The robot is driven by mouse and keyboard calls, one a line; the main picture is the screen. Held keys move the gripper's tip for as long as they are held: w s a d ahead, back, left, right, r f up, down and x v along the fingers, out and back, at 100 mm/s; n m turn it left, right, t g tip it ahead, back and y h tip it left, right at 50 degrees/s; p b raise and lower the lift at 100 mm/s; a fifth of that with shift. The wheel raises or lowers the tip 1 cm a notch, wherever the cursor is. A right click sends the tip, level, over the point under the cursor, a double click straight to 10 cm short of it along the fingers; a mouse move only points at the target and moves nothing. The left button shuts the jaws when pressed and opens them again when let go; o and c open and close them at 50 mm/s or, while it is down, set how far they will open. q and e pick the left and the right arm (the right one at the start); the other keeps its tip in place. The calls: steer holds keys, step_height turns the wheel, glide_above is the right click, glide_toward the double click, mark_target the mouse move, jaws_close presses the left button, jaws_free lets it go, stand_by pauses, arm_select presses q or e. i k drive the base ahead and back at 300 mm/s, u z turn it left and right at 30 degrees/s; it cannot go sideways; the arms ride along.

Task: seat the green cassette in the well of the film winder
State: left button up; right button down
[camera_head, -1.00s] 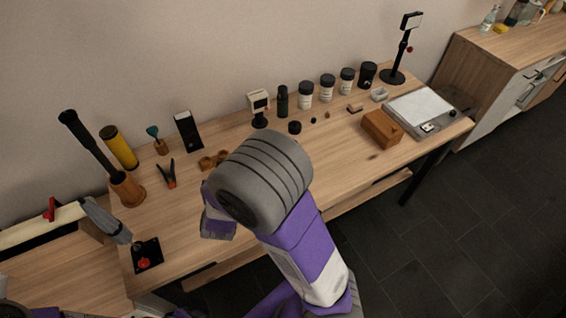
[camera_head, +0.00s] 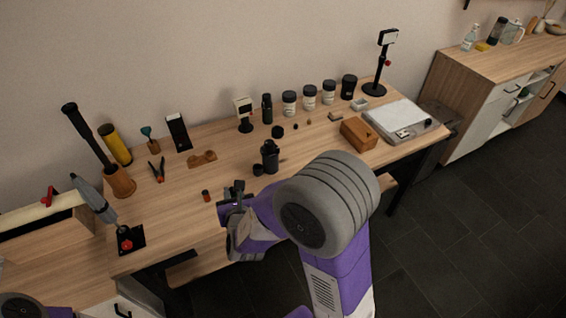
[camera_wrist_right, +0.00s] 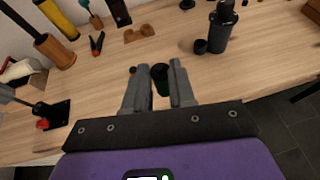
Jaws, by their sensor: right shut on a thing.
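My right gripper (camera_head: 232,192) is over the front of the table, left of my large grey wrist link. In the right wrist view its fingers (camera_wrist_right: 161,88) are shut on the green cassette (camera_wrist_right: 162,86), a small dark green cylinder with a black top. The cassette is hard to make out in the head view. I cannot tell for certain which thing is the film winder; a black plate with a red knob (camera_head: 127,242) lies at the table's front left. It also shows in the right wrist view (camera_wrist_right: 50,113). My left gripper is not in view.
A black bottle-like tank (camera_head: 270,157) stands just beyond my right gripper, with a small black cap (camera_head: 258,170) beside it. A small red cylinder (camera_head: 206,196) is to the left. A wooden holder (camera_head: 202,159) lies farther back. Table space (camera_head: 175,205) at front left is clear.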

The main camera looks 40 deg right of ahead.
mark_target(258, 172)
steer(key=z, duration=0.05)
steer(key=i, duration=0.5)
steer(key=u, duration=1)
steer(key=k, duration=0.9)
steer(key=z, duration=0.8)
steer(key=i, duration=0.95)
steer(key=u, duration=0.05)
